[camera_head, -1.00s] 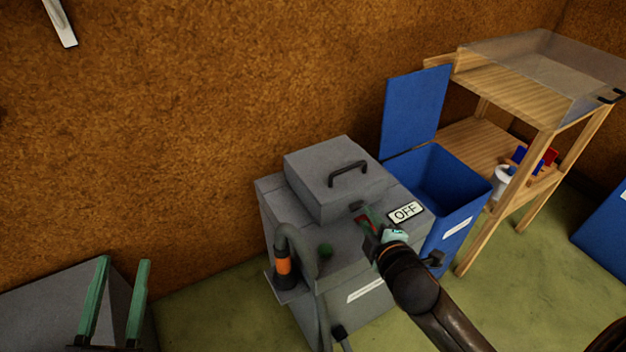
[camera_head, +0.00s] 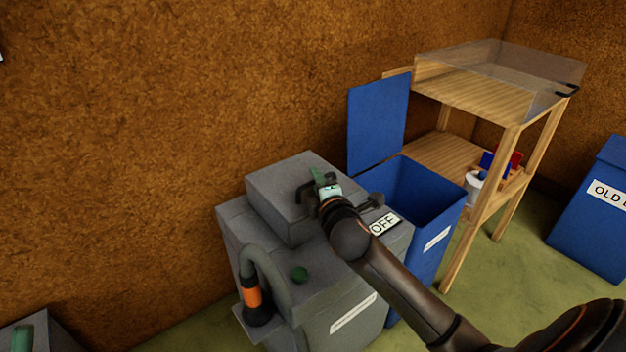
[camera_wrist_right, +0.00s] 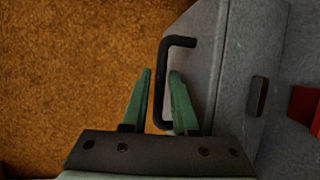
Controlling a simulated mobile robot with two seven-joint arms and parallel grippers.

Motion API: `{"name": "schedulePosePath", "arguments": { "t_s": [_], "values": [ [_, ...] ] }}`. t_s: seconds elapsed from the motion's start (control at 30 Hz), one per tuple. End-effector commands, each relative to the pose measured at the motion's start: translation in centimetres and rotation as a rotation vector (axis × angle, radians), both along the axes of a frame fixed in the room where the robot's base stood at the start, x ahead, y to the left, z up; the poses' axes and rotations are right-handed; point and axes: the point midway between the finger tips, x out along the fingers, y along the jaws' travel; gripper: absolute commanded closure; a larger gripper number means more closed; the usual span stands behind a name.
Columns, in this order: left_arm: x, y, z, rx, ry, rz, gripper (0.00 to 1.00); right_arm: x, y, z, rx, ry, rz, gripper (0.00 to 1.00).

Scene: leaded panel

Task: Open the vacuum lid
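The grey vacuum (camera_head: 345,285) stands against the brown wall, with its raised box-shaped lid (camera_head: 285,190) down on top. The lid's black handle (camera_wrist_right: 161,90) shows in the right wrist view; my right gripper mostly hides it in the head view. My right gripper (camera_head: 322,180) is over the lid. In the wrist view, its green fingers (camera_wrist_right: 160,75) are apart, one on each side of the handle bar, with narrow gaps visible. A dark latch-like tab (camera_wrist_right: 257,96) sits on the lid's side. My left gripper (camera_head: 22,338) is only partly visible at the bottom left corner.
A blue open bin (camera_head: 425,225) and a wooden shelf (camera_head: 480,215) stand to the right.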

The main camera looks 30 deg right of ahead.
Motion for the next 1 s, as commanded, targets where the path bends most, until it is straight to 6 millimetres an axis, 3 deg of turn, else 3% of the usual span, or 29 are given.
{"name": "schedulePosePath", "arguments": {
  "t_s": [0.2, 0.6, 0.83, 1.0],
  "values": [
    [0.0, -0.1, -1.0, -0.006, 0.007, -0.008, 0.50, 2.4, -0.8, -0.6, -0.001, -0.001, 0.001, 0.73],
    [0.1, -0.1, -1.0, -0.009, 0.010, -0.011, 0.50, 3.0, -1.0, -0.6, 0.000, 0.001, 0.001, 0.73],
    [0.1, -0.1, -1.0, -0.009, 0.010, -0.012, 0.50, 3.0, -1.0, -0.6, 0.000, 0.001, 0.001, 0.99],
    [0.1, -0.1, -1.0, -0.009, 0.010, -0.012, 0.50, 3.0, -1.0, -0.6, 0.000, 0.001, 0.001, 1.00]
  ]
}}
